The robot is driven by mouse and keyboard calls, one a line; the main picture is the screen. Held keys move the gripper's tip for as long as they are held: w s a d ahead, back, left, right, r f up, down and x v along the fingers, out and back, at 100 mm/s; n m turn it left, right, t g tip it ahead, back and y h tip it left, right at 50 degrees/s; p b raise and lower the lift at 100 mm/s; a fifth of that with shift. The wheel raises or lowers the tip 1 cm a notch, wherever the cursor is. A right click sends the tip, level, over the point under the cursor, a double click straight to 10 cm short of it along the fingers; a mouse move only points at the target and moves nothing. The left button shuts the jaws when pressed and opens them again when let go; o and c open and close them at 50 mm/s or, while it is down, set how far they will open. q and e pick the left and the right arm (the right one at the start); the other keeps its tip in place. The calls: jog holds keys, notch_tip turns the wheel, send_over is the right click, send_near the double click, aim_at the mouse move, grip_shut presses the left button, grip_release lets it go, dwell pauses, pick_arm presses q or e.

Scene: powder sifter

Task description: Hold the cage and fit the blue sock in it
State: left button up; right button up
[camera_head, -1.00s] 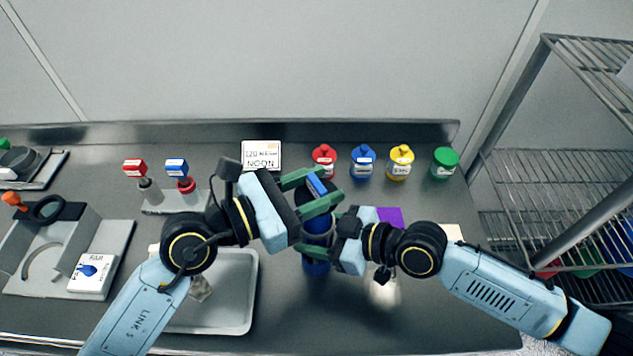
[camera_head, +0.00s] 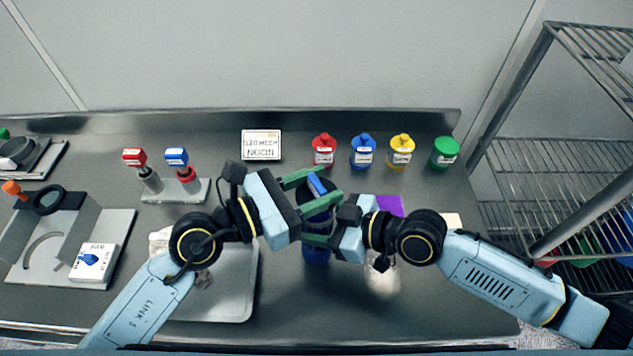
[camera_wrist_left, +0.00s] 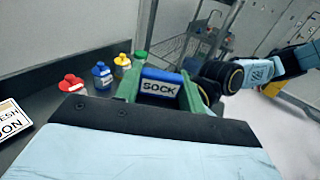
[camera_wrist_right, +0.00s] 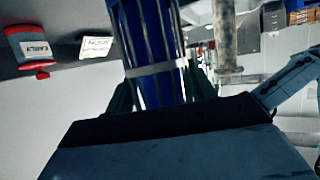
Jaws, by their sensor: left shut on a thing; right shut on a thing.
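The blue sock (camera_head: 316,255) stands upright inside the cage (camera_wrist_right: 158,68), its blue cloth showing behind the thin metal bars and cross band in the right wrist view. My left gripper (camera_head: 318,190) has its green fingers shut on the blue top piece of the sock, labelled SOCK (camera_wrist_left: 160,88). My right gripper (camera_head: 318,226) comes in from the right just below and is shut on the cage. Its fingers are partly hidden behind the cage in the right wrist view. How far the sock's top is seated on the cage is hidden by the fingers.
A grey tray (camera_head: 243,295) lies left of the grippers. Red (camera_head: 323,150), blue (camera_head: 363,151), yellow (camera_head: 401,150) and green (camera_head: 445,152) containers line the back. A sign (camera_head: 261,145) stands behind the left gripper. A wire rack (camera_head: 560,160) stands at the right.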

pick_arm(q)
jog(key=shift+f, duration=1.25)
jog(key=shift+f, duration=0.45)
jog(key=shift+f, duration=0.1)
